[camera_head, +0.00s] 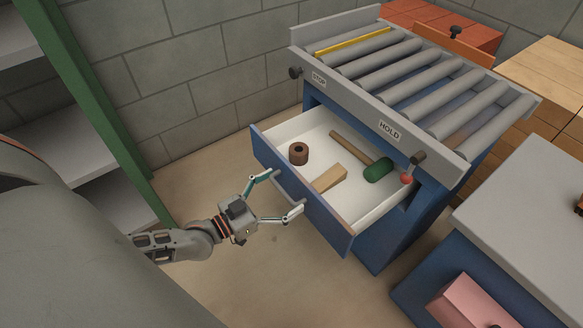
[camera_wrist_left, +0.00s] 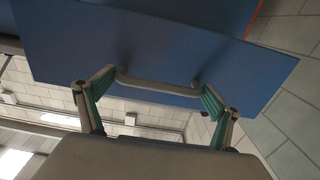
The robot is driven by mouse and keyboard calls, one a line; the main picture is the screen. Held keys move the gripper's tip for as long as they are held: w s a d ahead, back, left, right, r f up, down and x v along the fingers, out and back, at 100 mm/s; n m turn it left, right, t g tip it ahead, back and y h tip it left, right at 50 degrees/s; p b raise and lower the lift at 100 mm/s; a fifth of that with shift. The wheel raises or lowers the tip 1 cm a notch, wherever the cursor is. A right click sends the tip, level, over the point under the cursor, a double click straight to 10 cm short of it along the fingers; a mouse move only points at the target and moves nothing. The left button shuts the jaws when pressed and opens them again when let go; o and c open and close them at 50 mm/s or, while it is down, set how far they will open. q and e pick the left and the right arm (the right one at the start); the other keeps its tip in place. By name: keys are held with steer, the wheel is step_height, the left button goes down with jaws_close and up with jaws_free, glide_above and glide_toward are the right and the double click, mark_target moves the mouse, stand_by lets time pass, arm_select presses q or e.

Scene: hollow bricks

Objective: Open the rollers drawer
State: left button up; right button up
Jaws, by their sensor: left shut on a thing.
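The rollers drawer (camera_head: 333,222) is blue-fronted with a white inside and stands pulled out under the roller conveyor (camera_head: 405,75). Its grey bar handle (camera_head: 284,186) is on the front panel. The handle also shows in the left wrist view (camera_wrist_left: 155,86), against the blue panel. My left gripper (camera_head: 286,189) is at the handle, its fingers spread wide along the bar and shut on it, one finger near each end. In the drawer lie a brown roll (camera_head: 298,153), a wooden wedge (camera_head: 330,179) and a green-headed mallet (camera_head: 376,169). My right gripper is not in view.
A red-knobbed lever (camera_head: 408,178) hangs by the HOLD label, and a dark knob (camera_head: 295,73) is by the STOP label. A grey-topped bench (camera_head: 535,205) stands at right, green-posted shelving (camera_head: 95,110) at left. The floor before the drawer is clear.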

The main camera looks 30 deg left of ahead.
arm_select(q)
steer(key=shift+s+f, duration=0.15)
steer(key=shift+s, duration=0.3)
steer(key=o, duration=1.3)
steer(key=v, duration=1.2)
